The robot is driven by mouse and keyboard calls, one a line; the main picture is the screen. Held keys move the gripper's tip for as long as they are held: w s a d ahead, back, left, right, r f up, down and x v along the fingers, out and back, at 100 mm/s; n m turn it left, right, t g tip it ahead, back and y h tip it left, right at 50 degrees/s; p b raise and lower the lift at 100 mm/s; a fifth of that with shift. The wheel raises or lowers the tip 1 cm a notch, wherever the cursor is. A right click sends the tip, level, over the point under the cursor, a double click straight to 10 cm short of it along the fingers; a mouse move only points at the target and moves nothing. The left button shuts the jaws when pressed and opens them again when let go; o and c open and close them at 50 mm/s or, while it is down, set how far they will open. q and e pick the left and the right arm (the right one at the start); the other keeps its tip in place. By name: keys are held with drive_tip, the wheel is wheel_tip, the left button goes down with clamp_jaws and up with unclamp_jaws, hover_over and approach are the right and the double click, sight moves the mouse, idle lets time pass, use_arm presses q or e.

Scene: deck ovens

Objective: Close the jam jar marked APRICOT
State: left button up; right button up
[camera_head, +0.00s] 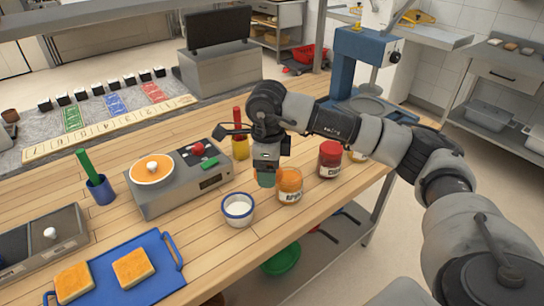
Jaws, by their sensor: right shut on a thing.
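An orange jar (290,185) stands on the wooden counter, with a label too small to read. Its top looks orange, and I cannot tell whether a lid is on it. A red jar (330,159) stands to its right, and a pale yellow jar (359,156) is partly hidden behind my right arm. My left gripper is out of view.
A white bowl with a blue rim (238,210) stands close in front. A yellow cup (240,149) with a red handle stands behind. A grey appliance (190,182), a blue tray (170,248) with bread and a blue machine (360,65) share the counter (120,222).

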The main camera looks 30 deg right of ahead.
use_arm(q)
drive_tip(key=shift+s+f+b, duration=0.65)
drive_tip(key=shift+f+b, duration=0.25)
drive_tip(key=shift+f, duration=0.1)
use_arm(e)
drive_tip(key=shift+s+a+f+n, duration=1.5)
drive_tip(key=shift+s+n, duration=0.6)
drive_tip(key=shift+n, duration=2.15)
drive_tip(key=shift+s+a+f+n, duration=1.55)
drive_tip(key=shift+s+n, duration=0.55)
drive_tip(key=shift+n, duration=2.2)
drive_tip(key=shift+s+a+f+n, duration=1.5)
drive_tip(key=shift+s+n, duration=0.6)
drive_tip(key=shift+n, duration=2.15)
drive_tip(key=shift+a+r, duration=0.1)
drive_tip(key=shift+r, duration=0.05)
